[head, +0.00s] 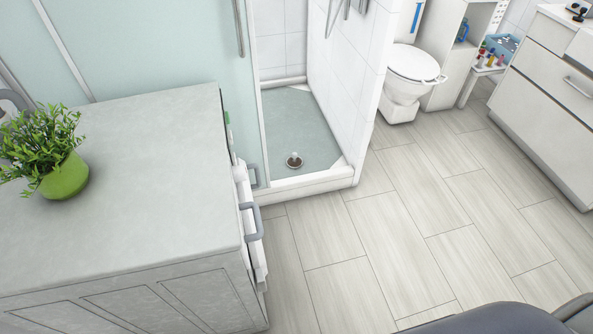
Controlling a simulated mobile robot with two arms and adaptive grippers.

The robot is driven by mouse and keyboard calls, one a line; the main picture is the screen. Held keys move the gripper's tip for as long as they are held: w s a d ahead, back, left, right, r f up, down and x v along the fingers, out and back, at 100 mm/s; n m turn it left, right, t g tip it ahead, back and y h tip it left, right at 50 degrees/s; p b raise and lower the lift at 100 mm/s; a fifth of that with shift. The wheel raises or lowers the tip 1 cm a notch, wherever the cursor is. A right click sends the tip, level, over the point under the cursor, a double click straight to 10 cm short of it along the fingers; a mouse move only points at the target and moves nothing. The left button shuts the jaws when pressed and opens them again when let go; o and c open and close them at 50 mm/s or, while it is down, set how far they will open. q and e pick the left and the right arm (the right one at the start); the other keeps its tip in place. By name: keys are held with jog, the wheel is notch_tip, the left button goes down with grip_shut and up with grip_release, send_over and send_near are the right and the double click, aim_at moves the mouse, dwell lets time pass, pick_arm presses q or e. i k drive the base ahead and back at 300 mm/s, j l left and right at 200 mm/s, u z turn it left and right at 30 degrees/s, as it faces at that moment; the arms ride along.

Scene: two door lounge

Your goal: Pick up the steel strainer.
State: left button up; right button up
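A small round metallic piece (294,161) with a raised middle sits on the grey-green shower floor, near the low front sill. It looks like the steel strainer, but it is too small to be certain. It stands clear of the walls, and nothing covers it. Neither of my grippers shows in the head view. A dark grey rounded shape at the bottom right edge seems to be part of my own body.
A grey-topped cabinet (150,190) with a potted plant (65,178) fills the left. Its handle (251,221) sticks out toward the aisle. The shower sill (305,186) is raised. The tiled floor (400,235) is clear. A toilet (412,75) and drawers (550,85) stand beyond.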

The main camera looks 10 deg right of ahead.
aim_at(294, 161)
jog(key=k+l+u, duration=0.1)
jog(key=u, duration=1)
jog(key=i+l, duration=0.1)
jog(key=l, duration=0.35)
jog(key=i+l, duration=0.15)
jog(key=l, duration=0.25)
jog(key=i+l, duration=0.1)
jog(key=l, duration=0.35)
jog(key=i+l, duration=0.15)
jog(key=l, duration=0.25)
jog(key=i+l+u, duration=0.1)
jog(key=l, duration=0.35)
jog(key=i+l, duration=0.1)
jog(key=l, duration=0.3)
